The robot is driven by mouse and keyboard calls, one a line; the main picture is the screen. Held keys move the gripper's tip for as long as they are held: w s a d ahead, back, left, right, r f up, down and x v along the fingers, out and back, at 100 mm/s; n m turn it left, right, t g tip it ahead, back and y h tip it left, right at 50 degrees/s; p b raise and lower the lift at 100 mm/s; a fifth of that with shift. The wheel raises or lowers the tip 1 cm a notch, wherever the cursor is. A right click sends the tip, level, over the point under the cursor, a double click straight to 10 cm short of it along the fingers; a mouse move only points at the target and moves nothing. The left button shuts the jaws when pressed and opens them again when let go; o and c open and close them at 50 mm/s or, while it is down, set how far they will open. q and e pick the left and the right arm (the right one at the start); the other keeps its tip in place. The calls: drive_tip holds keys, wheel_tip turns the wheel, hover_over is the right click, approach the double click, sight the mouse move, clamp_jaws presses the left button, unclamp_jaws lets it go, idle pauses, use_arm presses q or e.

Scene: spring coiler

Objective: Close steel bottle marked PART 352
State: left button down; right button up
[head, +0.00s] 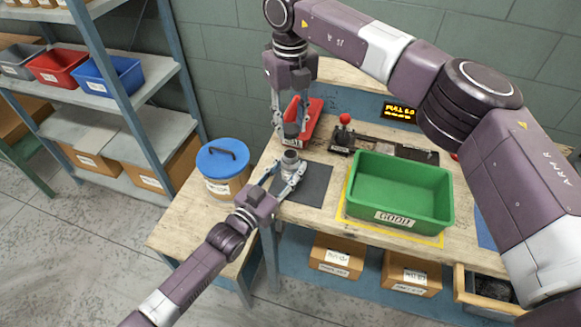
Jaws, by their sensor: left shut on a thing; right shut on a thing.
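A small grey steel bottle (290,158) stands upright over the dark mat (312,182) on the wooden workbench. Its marking is too small to read. My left gripper (289,170) is shut on the bottle from the front, with a finger on each side. My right gripper (291,121) points down from above and is shut on a dark cap (291,130). The cap is right above the bottle's mouth. I cannot tell whether cap and bottle touch.
A red bin (314,116) is close behind the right gripper. A red-knobbed lever (344,130) stands right of it. A green bin (400,190) marked GOOD fills the bench's right side. A blue-lidded tub (223,170) stands at the left.

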hover_over(290, 161)
drive_tip(key=w, duration=0.2)
drive_tip(key=shift+s+f, duration=0.1)
drive_tip(key=shift+f, duration=2.35)
drive_tip(key=shift+f, duration=0.1)
drive_tip(key=shift+f, duration=0.85)
drive_tip(key=shift+f, duration=0.55)
drive_tip(key=m, duration=2.9)
drive_tip(key=shift+m, duration=0.3)
